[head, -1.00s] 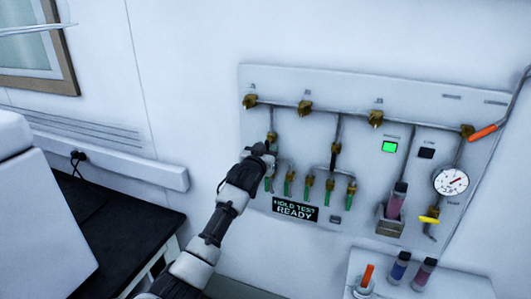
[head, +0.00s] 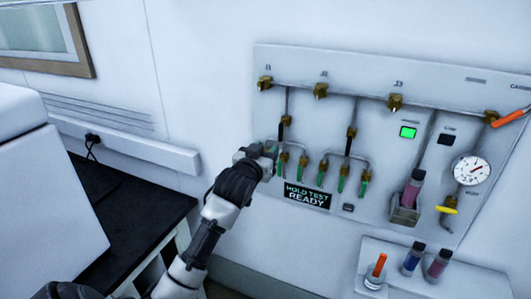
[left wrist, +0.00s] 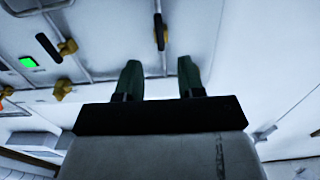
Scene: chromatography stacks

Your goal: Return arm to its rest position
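My left arm (head: 215,222) reaches up from the bottom of the head view to the wall panel. My left gripper (head: 268,152) is at the panel's lower left edge, beside the leftmost green-handled valve (head: 283,164). In the left wrist view, its two green fingers stand apart with nothing between them, so the gripper (left wrist: 160,80) is open. Whether the fingers touch the panel cannot be told. My right gripper is not in view.
The panel (head: 300,62) carries brass valves, a green light (head: 408,132), a gauge (head: 472,170) and a sign (head: 307,196) reading "HOLD TEST READY". A shelf (head: 440,285) with vials is below right. A black-topped bench (head: 130,222) stands left.

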